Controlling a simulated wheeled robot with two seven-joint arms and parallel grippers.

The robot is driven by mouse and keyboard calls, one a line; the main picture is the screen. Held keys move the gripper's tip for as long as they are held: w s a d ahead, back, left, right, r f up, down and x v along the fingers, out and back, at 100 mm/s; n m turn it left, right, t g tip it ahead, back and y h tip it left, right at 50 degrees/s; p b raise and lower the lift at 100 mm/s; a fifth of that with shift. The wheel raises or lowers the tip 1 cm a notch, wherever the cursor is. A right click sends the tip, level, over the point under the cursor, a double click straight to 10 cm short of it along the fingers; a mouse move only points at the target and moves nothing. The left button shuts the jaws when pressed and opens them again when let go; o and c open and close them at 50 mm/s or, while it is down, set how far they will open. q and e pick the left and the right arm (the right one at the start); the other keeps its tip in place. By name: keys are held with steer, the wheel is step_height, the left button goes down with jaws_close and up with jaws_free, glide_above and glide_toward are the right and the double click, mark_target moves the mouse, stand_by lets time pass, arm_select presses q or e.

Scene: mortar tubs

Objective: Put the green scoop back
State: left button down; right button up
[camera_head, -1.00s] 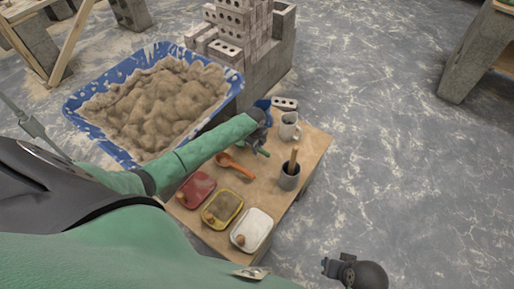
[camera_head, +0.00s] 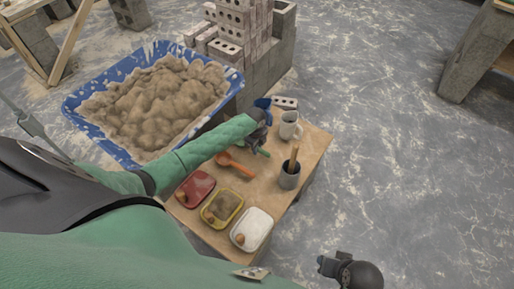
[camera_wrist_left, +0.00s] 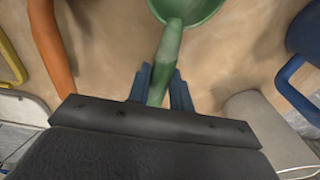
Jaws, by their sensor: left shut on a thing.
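My left gripper (camera_head: 262,146) is over the board, shut on the green scoop (camera_wrist_left: 167,55). In the left wrist view its two blue-grey fingers (camera_wrist_left: 160,88) close on the scoop's handle, and the green bowl points away at the top edge, partly cut off. In the head view only a bit of green shows beside the gripper; the rest is hidden by it. I cannot tell whether the scoop touches the board. My right gripper (camera_head: 328,265) is at the bottom, away from the board; its jaws are too small to read.
An orange scoop (camera_head: 236,165) lies near the gripper. Red (camera_head: 195,187), yellow (camera_head: 222,208) and white (camera_head: 251,229) tubs line the board's near side. A blue mortar tub (camera_head: 110,145) is left.

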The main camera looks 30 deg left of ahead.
arm_select(q)
steer(key=shift+f, duration=0.35)
steer(key=c, duration=1.2)
jaws_free()
steer(key=shift+o, duration=0.2)
